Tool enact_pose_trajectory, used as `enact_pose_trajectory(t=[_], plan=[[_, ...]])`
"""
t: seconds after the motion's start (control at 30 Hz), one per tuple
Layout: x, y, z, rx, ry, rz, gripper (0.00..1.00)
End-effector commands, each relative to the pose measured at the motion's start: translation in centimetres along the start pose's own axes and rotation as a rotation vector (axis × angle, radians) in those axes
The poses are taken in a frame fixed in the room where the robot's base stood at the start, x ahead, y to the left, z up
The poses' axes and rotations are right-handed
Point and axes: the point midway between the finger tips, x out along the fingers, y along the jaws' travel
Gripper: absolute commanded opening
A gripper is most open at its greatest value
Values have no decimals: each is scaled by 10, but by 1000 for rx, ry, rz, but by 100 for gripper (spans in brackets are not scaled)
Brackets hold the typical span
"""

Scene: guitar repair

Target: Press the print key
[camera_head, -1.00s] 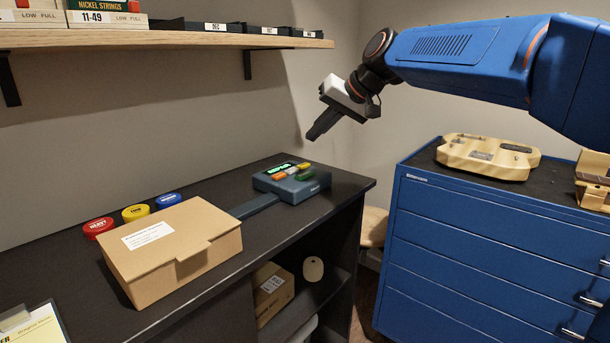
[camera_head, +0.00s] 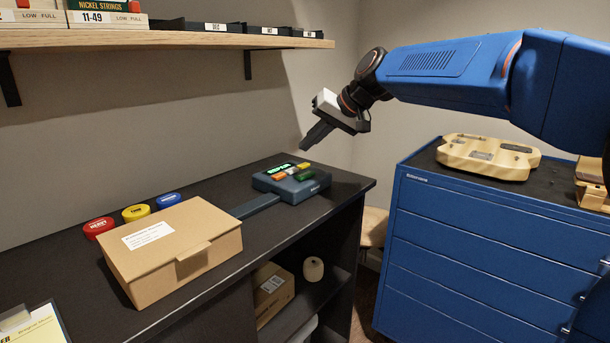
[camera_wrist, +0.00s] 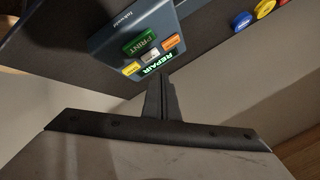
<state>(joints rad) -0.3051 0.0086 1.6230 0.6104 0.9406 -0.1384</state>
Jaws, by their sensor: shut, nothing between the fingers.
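The label printer (camera_head: 292,187) is a blue-grey box on the dark bench, with a lit green display (camera_head: 279,170) and several coloured keys. The green print key (camera_head: 305,176) is at its near right; in the wrist view this key (camera_wrist: 141,43) reads "PRINT". My gripper (camera_head: 303,148) is shut and empty, pointing down and left in the air above the back of the printer, apart from it. In the wrist view my fingertips (camera_wrist: 160,77) show beside the display end, and the print key lies beyond them, up and left.
A cardboard box (camera_head: 175,252) and red, yellow and blue round tins (camera_head: 136,212) stand left on the bench. A wooden shelf (camera_head: 200,40) hangs above. A blue drawer cabinet (camera_head: 480,240) with a guitar body (camera_head: 487,158) stands right.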

Motion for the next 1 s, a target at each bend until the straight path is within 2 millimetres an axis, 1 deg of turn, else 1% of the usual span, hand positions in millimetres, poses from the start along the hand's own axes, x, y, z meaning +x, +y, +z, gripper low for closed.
enact_pose_trajectory(t=[0.2,0.43,0.6,1.0], plan=[[18,14,14,1,-1,1,0],[31,22,22,0,-1,0,0],[34,25,25,1,-1,0,0],[34,25,25,0,-1,0,0]])
